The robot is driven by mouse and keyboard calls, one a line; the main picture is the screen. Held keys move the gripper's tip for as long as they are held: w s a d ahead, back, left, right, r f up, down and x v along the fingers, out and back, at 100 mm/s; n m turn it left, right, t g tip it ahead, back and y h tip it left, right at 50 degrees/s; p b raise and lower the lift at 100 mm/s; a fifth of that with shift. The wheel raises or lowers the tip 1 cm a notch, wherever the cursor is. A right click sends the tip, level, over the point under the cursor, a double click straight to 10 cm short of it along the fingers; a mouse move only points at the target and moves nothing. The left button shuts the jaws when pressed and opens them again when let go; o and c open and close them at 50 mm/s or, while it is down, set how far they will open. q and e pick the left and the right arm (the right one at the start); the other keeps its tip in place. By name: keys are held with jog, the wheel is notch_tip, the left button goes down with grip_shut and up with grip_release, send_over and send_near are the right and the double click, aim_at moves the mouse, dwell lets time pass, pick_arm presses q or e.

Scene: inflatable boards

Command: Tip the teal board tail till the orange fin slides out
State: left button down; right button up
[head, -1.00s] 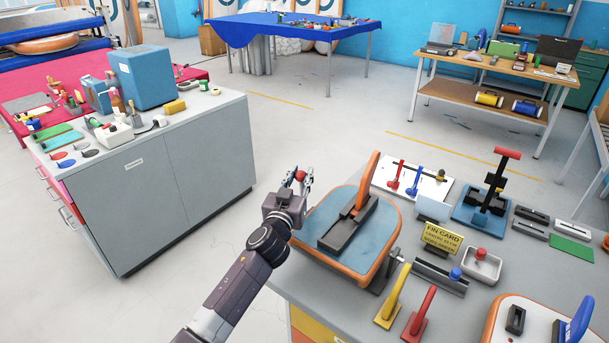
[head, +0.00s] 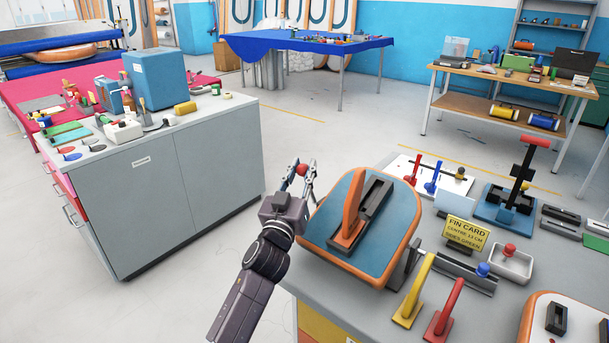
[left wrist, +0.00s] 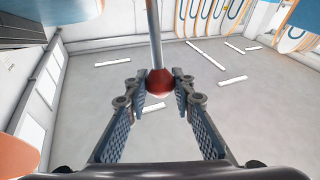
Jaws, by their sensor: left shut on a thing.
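The teal board tail (head: 397,228) with its orange rim is tilted on the near workbench, far edge raised and near edge low. The orange fin (head: 350,212) stands in the dark fin box (head: 376,196) on the board, near the box's lower end; the upper slot shows empty. I cannot tell whether its base is clear of the slot. My left gripper (head: 300,178) is shut on a red ball knob (head: 302,169) left of the board. In the left wrist view the knob (left wrist: 159,82) sits between the fingers on a metal rod. My right gripper is not in view.
A yellow fin card (head: 465,232) stands right of the board. A yellow fin (head: 417,285) and a red fin (head: 446,308) stand in front. A white tray (head: 522,264) and a blue press-like stand (head: 503,207) lie farther right. Open floor separates a grey cabinet (head: 222,165).

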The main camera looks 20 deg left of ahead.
pick_arm(q)
jog(key=shift+f, duration=0.35)
jog(key=c, duration=1.8)
grip_release()
jog(key=shift+c, duration=0.2)
jog(key=shift+o, duration=0.9)
jog(key=shift+s+r, duration=0.1)
jog(key=shift+r, duration=0.1)
jog(key=v, duration=1.2)
